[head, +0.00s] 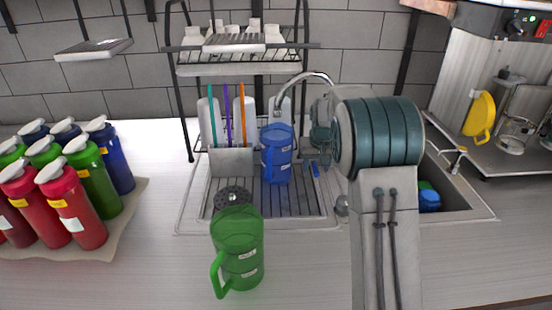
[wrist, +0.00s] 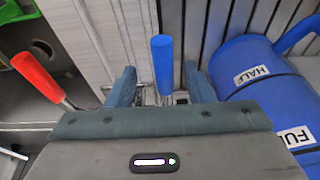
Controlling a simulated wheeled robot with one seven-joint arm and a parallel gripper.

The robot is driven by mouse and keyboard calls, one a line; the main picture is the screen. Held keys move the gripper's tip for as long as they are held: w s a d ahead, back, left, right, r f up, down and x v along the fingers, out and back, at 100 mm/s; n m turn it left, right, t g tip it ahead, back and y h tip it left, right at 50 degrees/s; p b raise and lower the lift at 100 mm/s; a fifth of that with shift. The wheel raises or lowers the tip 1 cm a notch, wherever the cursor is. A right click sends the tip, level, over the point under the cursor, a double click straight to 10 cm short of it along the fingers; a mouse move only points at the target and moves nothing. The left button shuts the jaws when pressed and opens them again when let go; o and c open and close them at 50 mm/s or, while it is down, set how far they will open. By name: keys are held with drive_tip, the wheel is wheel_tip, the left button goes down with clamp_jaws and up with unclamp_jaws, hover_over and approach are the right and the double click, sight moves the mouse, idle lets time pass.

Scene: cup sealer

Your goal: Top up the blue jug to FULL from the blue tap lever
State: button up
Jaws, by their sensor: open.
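The blue jug (head: 277,165) stands upright on the ribbed drain tray under the curved tap spout (head: 312,77). In the wrist view the blue jug (wrist: 245,65) is at the right, with HALF and FULL labels; its water level cannot be made out. The blue tap lever (wrist: 162,62) stands between the two fingers of my gripper (wrist: 160,80). The fingers are open, with a gap visible on each side of the lever. The red tap lever (wrist: 38,78) is to the left, outside the fingers. In the head view my arm hides part of the tap.
A green jug (head: 238,252) stands on the counter in front of the tray. Several red, green and blue bottles stand at the left on a mat (head: 130,205). A sink (head: 470,195) lies right of my arm. A rack (head: 240,69) stands behind the jug.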

drive_tip(key=p+v, duration=0.1)
drive_tip(key=v, duration=0.1)
drive_tip(key=w+p+v, duration=0.1)
drive_tip(key=p+v, duration=0.1)
drive_tip(key=v, duration=0.1)
drive_tip(key=p+v, duration=0.1)
drive_tip(key=v, duration=0.1)
drive_tip(key=shift+w+r+p, duration=0.3)
drive_tip(key=shift+r+p, duration=0.1)
drive_tip(key=shift+f, duration=0.1)
drive_tip(key=shift+s+r, duration=0.2)
drive_tip(key=shift+r, duration=0.05)
drive_tip(key=s+r, duration=0.4)
drive_tip(key=s, duration=0.5)
drive_tip(key=s+r, duration=0.4)
drive_tip(key=s, duration=0.4)
drive_tip(key=s+f+t, duration=0.1)
drive_tip(key=s+f, duration=0.1)
drive_tip(key=s, duration=1.8)
drive_tip(key=shift+a+f, duration=0.2)
drive_tip(key=shift+f, duration=0.2)
